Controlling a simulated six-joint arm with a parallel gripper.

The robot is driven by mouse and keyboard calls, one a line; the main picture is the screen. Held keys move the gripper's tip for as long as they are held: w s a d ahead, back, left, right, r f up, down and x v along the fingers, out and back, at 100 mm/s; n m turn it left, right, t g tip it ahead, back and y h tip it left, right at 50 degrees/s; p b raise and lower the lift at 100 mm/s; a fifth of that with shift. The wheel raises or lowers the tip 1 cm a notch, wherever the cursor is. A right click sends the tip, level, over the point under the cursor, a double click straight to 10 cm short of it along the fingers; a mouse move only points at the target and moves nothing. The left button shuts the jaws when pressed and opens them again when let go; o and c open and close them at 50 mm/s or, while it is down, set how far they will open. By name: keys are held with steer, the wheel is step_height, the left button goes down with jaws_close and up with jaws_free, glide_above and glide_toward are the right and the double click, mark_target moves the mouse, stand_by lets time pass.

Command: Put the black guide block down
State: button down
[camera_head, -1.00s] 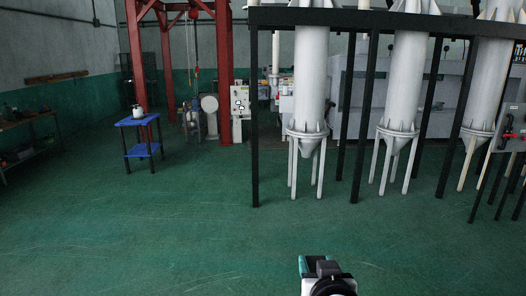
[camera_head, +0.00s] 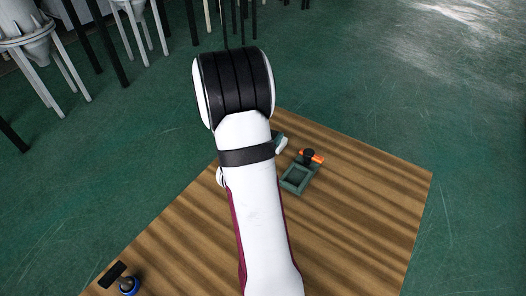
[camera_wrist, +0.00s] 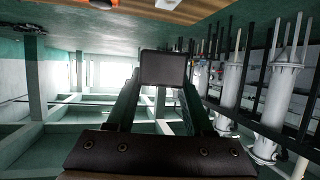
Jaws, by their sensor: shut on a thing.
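The black guide block (camera_wrist: 163,68) is a dark, flat-faced block in the wrist view. It sits between the two fingertips of my gripper (camera_wrist: 162,80), which is shut on it. It is held in the air, with the workshop behind it. In the head view my own arm covers the gripper and the block.
A wooden table (camera_head: 360,208) stands below my arm in the head view. On it are a small green square tray (camera_head: 284,187), an orange and black item (camera_head: 318,157), a dark flat piece (camera_head: 112,274) and a blue and black item (camera_head: 128,286). The table's right part is bare.

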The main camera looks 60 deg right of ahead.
mark_target(296, 177)
steer(key=s+d+f+m+g, duration=0.3)
steer(key=s, duration=0.5)
steer(key=f, duration=0.9)
steer(key=shift+s+d+f, duration=0.1)
steer(key=shift+d+f, duration=0.1)
steer(key=shift+f, duration=0.2)
steer(key=shift+f, duration=0.15)
steer(key=shift+c, duration=1.4)
jaws_free()
